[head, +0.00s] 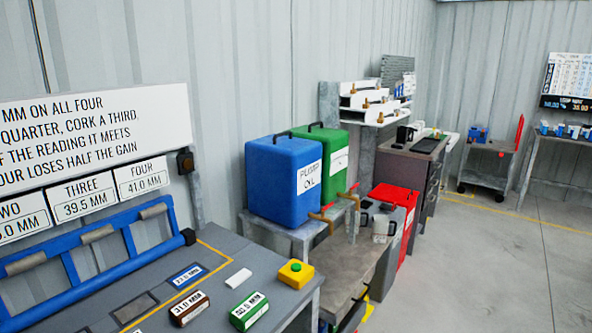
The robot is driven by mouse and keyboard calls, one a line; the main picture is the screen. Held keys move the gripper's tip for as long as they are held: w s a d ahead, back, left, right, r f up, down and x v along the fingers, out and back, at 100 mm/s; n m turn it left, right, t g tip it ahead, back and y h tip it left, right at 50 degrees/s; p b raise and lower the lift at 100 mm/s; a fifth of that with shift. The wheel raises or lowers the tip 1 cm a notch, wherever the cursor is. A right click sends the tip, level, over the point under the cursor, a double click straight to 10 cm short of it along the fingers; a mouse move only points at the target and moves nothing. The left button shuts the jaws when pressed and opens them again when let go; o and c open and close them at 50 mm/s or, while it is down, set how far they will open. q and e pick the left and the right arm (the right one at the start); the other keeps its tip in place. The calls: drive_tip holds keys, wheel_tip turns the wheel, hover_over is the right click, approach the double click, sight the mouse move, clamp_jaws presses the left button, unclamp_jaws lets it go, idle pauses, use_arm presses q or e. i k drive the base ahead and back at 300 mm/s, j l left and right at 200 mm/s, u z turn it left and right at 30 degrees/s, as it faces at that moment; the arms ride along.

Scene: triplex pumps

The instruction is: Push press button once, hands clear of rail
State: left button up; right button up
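The press button (295,273), a yellow box with a small raised round top, sits near the right end of the grey bench (222,242). A blue rail frame (95,272) with grey rollers runs along the back left of the bench, apart from the button. No gripper or arm of mine shows in this view, and nothing touches the button or the visible part of the rail.
A brown block (189,308), a green block (249,311) and a white block (238,278) lie left of the button. Beyond the bench, a blue can (283,180) and a green can (326,165) stand on a stand. Open floor (478,265) lies right.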

sight(295, 268)
drive_tip(key=i+l, duration=0.85)
drive_tip(key=i+u, duration=0.1)
drive_tip(key=u, duration=1.55)
